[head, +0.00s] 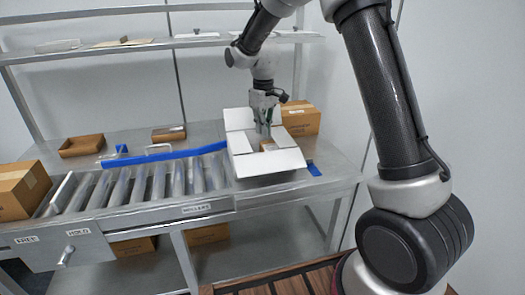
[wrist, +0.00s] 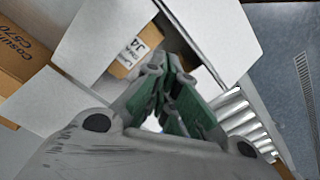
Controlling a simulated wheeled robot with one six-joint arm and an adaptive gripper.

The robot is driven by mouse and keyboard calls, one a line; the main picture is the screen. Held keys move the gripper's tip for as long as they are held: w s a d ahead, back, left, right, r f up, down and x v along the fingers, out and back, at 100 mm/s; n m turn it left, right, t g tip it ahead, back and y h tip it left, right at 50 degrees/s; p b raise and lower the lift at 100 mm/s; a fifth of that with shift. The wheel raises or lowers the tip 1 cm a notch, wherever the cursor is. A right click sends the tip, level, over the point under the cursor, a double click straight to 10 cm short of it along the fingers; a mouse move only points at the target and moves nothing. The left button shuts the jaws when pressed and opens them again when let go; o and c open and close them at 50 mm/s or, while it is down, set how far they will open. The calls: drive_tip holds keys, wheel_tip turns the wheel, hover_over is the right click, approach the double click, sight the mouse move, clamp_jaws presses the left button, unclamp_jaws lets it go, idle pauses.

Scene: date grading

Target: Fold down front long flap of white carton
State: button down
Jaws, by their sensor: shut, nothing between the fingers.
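The white carton (head: 232,152) stands at the right end of the roller bench with its flaps spread outward. Its front long flap (head: 270,163) lies out toward the near side. A brown item (head: 268,146) shows in the opening. My gripper (head: 264,130) points down over the carton's opening, its fingers shut and empty. In the wrist view the green-padded fingers (wrist: 168,105) are together among white flaps (wrist: 108,35). A labelled brown surface (wrist: 128,55) shows behind them. Whether the fingers touch a flap cannot be told.
A brown carton (head: 300,118) stands just behind right, also in the wrist view (wrist: 22,45). The rollers (head: 140,183) run left, with a blue strip (head: 185,153) behind them. Another brown carton (head: 22,190) sits at the far left. A shelf (head: 150,44) spans above the bench.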

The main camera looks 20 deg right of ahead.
drive_tip(key=shift+f, duration=3.45)
wheel_tip(320, 180, up, 11)
